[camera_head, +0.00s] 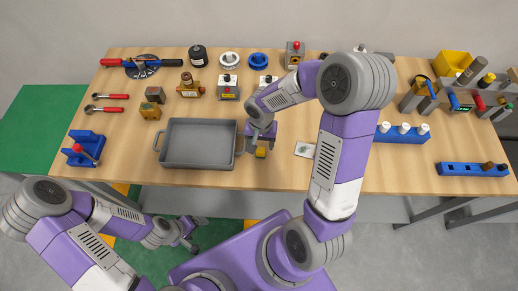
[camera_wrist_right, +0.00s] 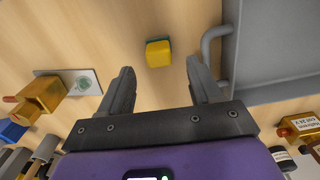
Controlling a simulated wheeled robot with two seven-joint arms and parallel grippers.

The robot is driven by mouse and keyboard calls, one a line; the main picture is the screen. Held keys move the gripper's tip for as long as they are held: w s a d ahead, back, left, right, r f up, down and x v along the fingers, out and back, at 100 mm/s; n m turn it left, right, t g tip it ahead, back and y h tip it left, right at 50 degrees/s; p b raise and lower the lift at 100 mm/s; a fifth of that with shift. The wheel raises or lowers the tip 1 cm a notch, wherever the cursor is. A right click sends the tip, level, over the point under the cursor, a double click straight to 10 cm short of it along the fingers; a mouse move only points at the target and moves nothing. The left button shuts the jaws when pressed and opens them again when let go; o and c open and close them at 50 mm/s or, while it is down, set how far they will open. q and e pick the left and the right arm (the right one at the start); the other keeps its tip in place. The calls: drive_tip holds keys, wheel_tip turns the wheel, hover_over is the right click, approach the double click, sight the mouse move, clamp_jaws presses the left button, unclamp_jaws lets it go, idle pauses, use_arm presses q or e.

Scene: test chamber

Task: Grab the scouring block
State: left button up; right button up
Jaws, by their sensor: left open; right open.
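The scouring block (camera_head: 261,152) is a small yellow block with a green layer, lying on the wooden table just right of the grey tray. In the right wrist view the block (camera_wrist_right: 158,53) lies beyond the fingertips, roughly centred between them. My right gripper (camera_head: 259,141) is open and empty above the table, close to the block. Its two fingers (camera_wrist_right: 160,66) are spread apart, and the block appears apart from both. My left gripper (camera_head: 190,238) is open and empty, low in front of the table, far from the block.
The grey tray (camera_head: 200,121) has a handle close to the block's left side. A white card with a green mark (camera_head: 304,149) lies to the right. Several fixtures and tools stand along the back. A blue rack (camera_head: 402,135) stands further right. The table front near the block is clear.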

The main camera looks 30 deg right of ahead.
sight(261, 150)
drive_tip(key=f, duration=0.4)
drive_tip(key=shift+s+a, duration=0.15)
drive_tip(key=shift+s, duration=0.1)
drive_tip(key=shift+f, duration=0.4)
